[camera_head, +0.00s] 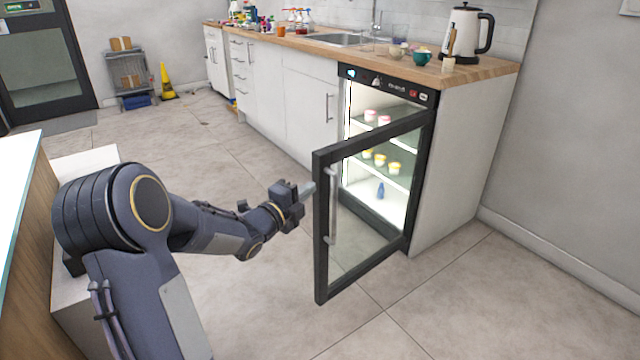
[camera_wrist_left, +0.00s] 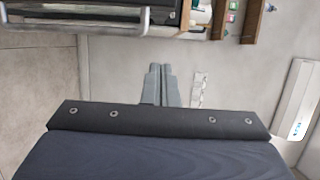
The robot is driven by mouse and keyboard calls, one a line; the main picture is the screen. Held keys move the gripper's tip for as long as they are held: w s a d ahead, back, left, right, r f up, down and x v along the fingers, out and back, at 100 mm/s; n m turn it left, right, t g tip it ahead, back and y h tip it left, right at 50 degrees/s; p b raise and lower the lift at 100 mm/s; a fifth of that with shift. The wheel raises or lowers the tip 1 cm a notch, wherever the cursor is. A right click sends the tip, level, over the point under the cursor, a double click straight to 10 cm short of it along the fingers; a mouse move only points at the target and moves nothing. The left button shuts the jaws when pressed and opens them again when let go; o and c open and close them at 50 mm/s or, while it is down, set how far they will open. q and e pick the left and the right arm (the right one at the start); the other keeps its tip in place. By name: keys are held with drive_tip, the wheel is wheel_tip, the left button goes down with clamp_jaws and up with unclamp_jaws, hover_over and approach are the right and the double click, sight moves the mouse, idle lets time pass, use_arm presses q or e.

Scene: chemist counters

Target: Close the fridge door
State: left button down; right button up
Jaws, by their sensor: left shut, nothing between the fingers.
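The fridge (camera_head: 387,88) is built in under the right end of the wooden counter. Its black-framed glass door (camera_head: 376,218) stands wide open, swung out toward me, with a long vertical metal handle (camera_head: 333,205). Small pink and yellow tubs and a blue item sit inside on lit shelves. My left gripper (camera_head: 307,190) is just left of the door's outer edge, near the handle's top; I cannot tell if it touches. Its fingers also show in the left wrist view (camera_wrist_left: 160,85), shut together with nothing between them. My right gripper is not in view.
White cabinets (camera_head: 262,85) run along the wall left of the fridge. A kettle (camera_head: 466,35), cups and bottles stand on the counter (camera_head: 500,66). A white-topped table (camera_head: 18,165) is at the left. A yellow floor sign (camera_head: 166,82) stands far back. The tiled floor around the door is clear.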

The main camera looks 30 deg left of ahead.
sight(319, 167)
use_arm(q)
drive_tip(key=w, duration=0.3)
drive_tip(key=w+a, duration=0.1)
drive_tip(key=w, duration=0.3)
drive_tip(key=w+a+b, duration=0.1)
drive_tip(key=w, duration=0.2)
drive_tip(key=shift+w+a, duration=0.2)
drive_tip(key=shift+w, duration=0.1)
drive_tip(key=shift+w+a, duration=0.2)
drive_tip(key=shift+a, duration=0.2)
drive_tip(key=shift+a+r, duration=0.1)
drive_tip(key=shift+a, duration=0.05)
